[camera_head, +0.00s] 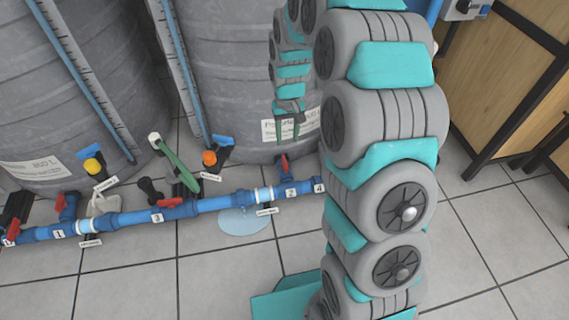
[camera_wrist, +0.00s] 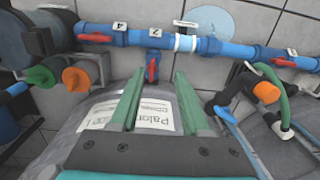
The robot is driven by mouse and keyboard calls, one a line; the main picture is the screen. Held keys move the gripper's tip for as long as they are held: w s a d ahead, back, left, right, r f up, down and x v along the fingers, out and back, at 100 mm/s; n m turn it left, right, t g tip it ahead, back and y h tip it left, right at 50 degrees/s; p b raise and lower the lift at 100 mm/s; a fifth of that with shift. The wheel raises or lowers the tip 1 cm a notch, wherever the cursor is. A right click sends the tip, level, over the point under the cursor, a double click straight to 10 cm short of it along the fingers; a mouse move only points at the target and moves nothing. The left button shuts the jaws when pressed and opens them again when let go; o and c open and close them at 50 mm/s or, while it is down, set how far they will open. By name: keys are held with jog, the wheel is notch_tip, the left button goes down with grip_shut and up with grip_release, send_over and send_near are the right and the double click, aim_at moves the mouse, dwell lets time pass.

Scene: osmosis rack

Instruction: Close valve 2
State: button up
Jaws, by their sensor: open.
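Valve 2 is a small red handle (camera_head: 284,163) on a short blue branch, just above the pipe label "2" (camera_head: 291,192). In the wrist view its red handle (camera_wrist: 152,70) is on the blue branch under label "2" (camera_wrist: 154,58). The handle appears in line with the branch. My gripper (camera_head: 289,128) points down in front of the right grey tank, above the handle in the picture. In the wrist view its two green fingers (camera_wrist: 160,75) are apart with nothing between them. The handle shows beyond their tips, nearer the left one; I see no contact.
A blue pipe (camera_head: 215,204) runs along the floor with other red-handled valves, one at label "3" (camera_head: 157,217). A green hose (camera_head: 175,164) loops left of valve 2. The grey tank (camera_head: 245,70) stands close behind my gripper. A puddle (camera_head: 245,221) lies below the pipe.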

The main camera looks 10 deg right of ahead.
jog(key=b, duration=0.2)
send_over(285, 161)
notch_tip(285, 161, down, 15)
jog(key=shift+s+a+r, duration=0.1)
notch_tip(285, 161, down, 8)
jog(key=shift+r+b, duration=0.1)
jog(key=shift+b, duration=0.5)
grip_shut()
